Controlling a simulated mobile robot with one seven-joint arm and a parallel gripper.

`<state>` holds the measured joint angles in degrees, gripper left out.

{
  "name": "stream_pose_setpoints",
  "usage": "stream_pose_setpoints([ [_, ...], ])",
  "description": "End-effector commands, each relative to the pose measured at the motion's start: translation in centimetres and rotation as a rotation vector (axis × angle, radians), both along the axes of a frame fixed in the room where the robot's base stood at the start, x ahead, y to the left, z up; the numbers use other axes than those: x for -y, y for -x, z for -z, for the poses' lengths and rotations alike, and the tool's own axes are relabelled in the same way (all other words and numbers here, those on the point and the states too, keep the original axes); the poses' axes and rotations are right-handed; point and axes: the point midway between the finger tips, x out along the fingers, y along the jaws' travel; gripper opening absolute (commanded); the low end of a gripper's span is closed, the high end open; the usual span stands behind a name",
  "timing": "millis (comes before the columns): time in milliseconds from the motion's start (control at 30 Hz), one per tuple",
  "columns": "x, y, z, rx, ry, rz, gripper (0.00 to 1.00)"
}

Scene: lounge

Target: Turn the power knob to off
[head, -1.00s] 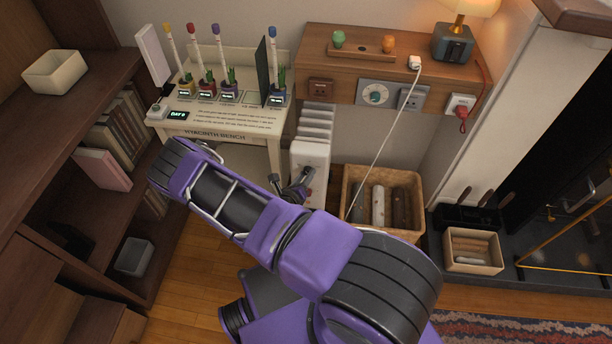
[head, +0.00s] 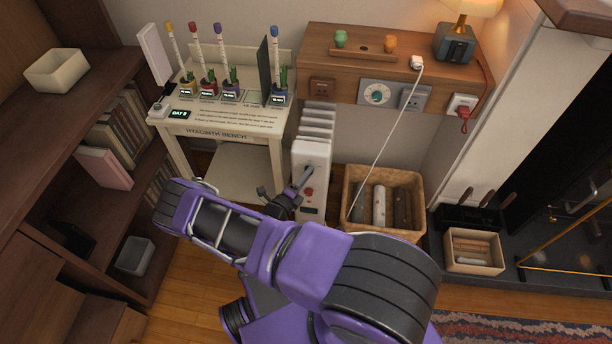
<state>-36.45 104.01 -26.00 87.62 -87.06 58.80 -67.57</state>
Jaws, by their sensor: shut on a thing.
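A white upright heater (head: 311,153) stands against the wall beside the bench. Its front panel has a grey control near the top, largely covered by my fingers, and a red round control (head: 308,192) below it. My gripper (head: 305,178) reaches the panel from the lower left. Its fingertips are at the upper control and look shut on it. The labels are too small to read, so I cannot tell the power knob's setting.
The white hyacinth bench (head: 232,122) stands left of the heater. A wicker basket of logs (head: 417,202) stands close on its right. A wooden wall shelf (head: 340,70) is above, with a white cord (head: 388,130) hanging down. A dark bookshelf (head: 100,180) is at left.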

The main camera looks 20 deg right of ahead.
Motion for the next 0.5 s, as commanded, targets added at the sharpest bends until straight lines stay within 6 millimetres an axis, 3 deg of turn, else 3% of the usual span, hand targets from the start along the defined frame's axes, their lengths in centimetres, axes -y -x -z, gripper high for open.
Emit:
stream_pose_setpoints([
  [500, -0.06, -0.02, 0.05, -0.025, 0.035, -0.002, 0.00],
])
